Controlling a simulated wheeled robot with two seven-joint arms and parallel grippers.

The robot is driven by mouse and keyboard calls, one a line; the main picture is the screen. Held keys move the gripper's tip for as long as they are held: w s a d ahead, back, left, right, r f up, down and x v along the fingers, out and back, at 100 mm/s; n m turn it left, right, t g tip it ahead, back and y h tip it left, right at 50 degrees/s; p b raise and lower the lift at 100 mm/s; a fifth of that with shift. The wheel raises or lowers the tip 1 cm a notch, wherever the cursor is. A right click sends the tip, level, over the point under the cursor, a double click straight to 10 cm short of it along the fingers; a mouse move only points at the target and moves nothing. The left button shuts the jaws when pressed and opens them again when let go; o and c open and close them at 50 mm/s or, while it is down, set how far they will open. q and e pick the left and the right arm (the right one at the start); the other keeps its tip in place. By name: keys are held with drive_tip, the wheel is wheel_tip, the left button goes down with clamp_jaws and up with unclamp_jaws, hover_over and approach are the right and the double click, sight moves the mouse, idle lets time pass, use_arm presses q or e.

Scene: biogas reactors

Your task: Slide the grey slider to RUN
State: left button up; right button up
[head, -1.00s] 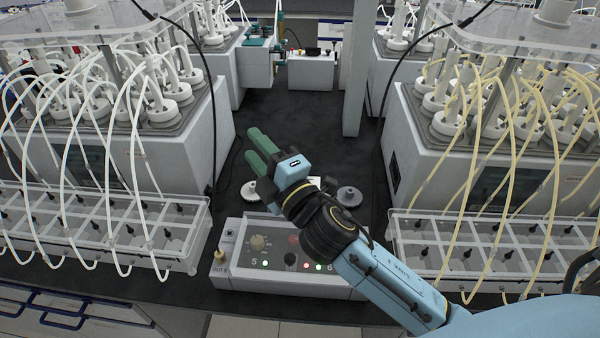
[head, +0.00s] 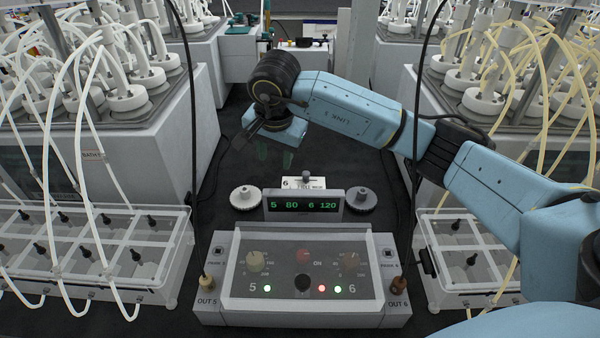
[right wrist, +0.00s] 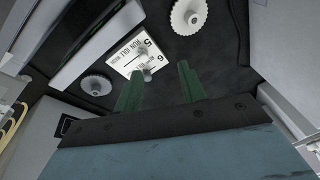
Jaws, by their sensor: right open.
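A small white plate (head: 317,184) with a printed 6 stands behind the green number display. A grey knob (head: 306,176) shows on it. In the right wrist view the plate (right wrist: 125,43) carries the numbers 5 and 6 with RUN and IDLE labels, and grey knobs (right wrist: 147,74) sit on it. I cannot tell which label the knobs stand at. My right gripper (head: 275,156) is open and empty, its green fingers pointing down behind and left of the plate. My left gripper is not in view.
A control box (head: 302,272) with dials and lights stands in front. Reactors with tubes and clear trays (head: 90,250) flank both sides. Dark bench is free behind the plate.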

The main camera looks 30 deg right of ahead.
sight(306, 172)
drive_tip(key=w+d+h+b, duration=0.1)
drive_tip(key=d+h+b, duration=0.15)
drive_tip(key=d, duration=0.35)
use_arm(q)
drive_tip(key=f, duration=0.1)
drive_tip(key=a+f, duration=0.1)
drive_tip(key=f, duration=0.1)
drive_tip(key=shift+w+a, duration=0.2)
use_arm(e)
drive_tip(key=shift+h, duration=0.25)
drive_tip(key=x, duration=1.2)
drive_tip(key=shift+w+f, duration=0.1)
drive_tip(key=shift+f, duration=0.05)
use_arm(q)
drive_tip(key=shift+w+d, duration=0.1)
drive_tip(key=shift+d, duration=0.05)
use_arm(e)
clamp_jaws()
